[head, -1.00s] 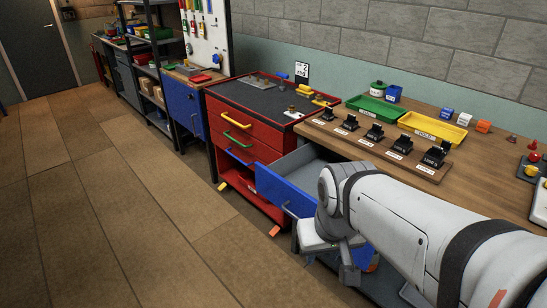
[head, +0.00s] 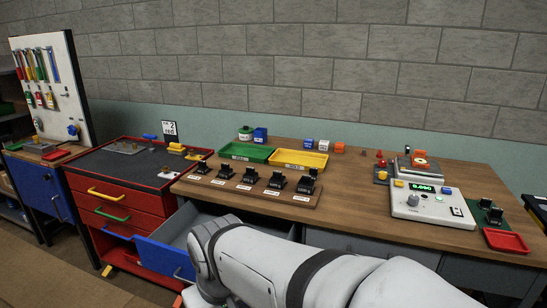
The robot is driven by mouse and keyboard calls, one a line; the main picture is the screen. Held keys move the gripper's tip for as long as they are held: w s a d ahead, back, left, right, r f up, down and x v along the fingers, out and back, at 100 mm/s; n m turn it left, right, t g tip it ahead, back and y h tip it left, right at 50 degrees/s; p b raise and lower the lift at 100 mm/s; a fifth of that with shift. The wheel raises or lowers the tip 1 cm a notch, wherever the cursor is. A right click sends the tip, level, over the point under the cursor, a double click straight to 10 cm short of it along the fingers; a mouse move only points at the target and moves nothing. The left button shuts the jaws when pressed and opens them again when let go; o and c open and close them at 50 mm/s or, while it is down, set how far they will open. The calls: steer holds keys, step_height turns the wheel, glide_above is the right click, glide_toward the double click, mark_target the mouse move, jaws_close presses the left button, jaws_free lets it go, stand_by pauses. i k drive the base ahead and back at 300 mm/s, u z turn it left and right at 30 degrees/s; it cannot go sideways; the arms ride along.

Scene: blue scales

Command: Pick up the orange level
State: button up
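I cannot clearly make out an orange level. Orange things in view are a small orange object (head: 420,154) on the pan of the scale (head: 432,207), an orange cube (head: 339,147) at the back of the workbench, and an orange piece (head: 178,300) low beside my arm, partly cut by the bottom edge. Which of these, if any, is the level I cannot tell. My grey-white arm crosses the lower middle in front of the bench. Its end drops below the picture, so my gripper is out of view.
A grey drawer with a blue front (head: 164,258) stands pulled out beside my arm. The wooden workbench (head: 365,195) carries a green tray (head: 247,151), a yellow tray (head: 299,158), a rack of black clips (head: 250,176) and a red tray (head: 506,241). A red tool cabinet (head: 118,220) stands left.

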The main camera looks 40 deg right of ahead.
mark_target(419, 160)
steer(key=z, duration=1.75)
steer(key=k, duration=0.3)
steer(key=z, duration=0.9)
steer(key=i, duration=1.45)
steer(key=z, duration=0.25)
